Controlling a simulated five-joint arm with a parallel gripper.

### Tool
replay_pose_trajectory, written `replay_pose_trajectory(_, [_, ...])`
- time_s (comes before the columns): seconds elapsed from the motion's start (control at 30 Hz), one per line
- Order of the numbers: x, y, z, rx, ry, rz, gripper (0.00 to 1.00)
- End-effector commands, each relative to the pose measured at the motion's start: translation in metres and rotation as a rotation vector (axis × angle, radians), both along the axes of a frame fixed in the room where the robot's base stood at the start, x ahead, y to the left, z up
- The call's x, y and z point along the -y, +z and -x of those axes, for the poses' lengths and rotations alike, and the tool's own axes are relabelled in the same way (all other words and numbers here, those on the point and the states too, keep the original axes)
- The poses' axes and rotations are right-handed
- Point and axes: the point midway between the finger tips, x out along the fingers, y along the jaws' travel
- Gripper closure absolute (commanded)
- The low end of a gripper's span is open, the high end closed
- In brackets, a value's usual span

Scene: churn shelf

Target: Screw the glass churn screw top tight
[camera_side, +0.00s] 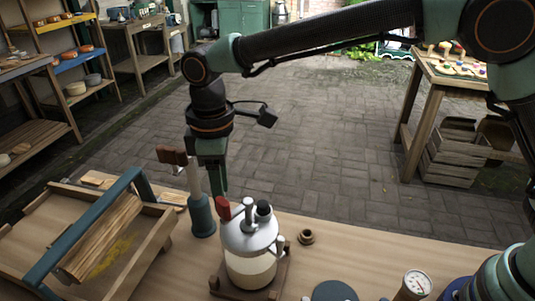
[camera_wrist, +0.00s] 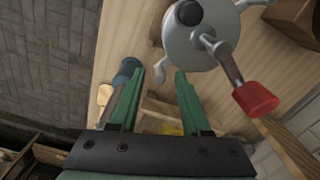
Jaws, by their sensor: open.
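The glass churn (camera_side: 250,268) stands upright on a dark wooden base on the bench, with pale contents in its glass. Its grey metal screw top (camera_side: 249,238) sits on the jar, with a black knob (camera_side: 264,208) and a crank with a red grip (camera_side: 223,205). I cannot tell how tight the top is. In the wrist view the top (camera_wrist: 190,45) is at the upper right, and the red grip (camera_wrist: 255,97) is at the right. My gripper (camera_wrist: 160,74) is open and empty, pointing down, beside the churn. In the side view my gripper (camera_side: 219,190) is just behind and above the red grip.
A teal cylinder with a pale stem (camera_side: 202,217) stands close left of the churn. A wooden tray (camera_side: 155,245) with a teal handle fills the bench's left. A small brown ring (camera_side: 306,237), a dark disc (camera_side: 335,291) and a dial gauge (camera_side: 414,284) are at right.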

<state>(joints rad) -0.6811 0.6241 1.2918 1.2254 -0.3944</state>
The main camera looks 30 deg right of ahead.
Motion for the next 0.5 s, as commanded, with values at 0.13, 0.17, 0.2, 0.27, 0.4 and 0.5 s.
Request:
replay_pose_trajectory(0.13, [0.0000, -0.0012, 0.0000, 0.000, 0.000, 0.000, 0.53])
replay_pose_trajectory(0.17, [0.0000, -0.0011, 0.0000, 0.000, 0.000, 0.000, 0.53])
replay_pose_trajectory(0.2, [0.0000, -0.0011, 0.0000, 0.000, 0.000, 0.000, 0.53])
replay_pose_trajectory(0.27, [0.0000, -0.0010, 0.0000, 0.000, 0.000, 0.000, 0.57])
replay_pose_trajectory(0.4, [0.0001, -0.0008, 0.0000, 0.000, 0.000, 0.000, 1.00])
replay_pose_trajectory(0.5, [0.0001, -0.0007, 0.0000, 0.000, 0.000, 0.000, 1.00])
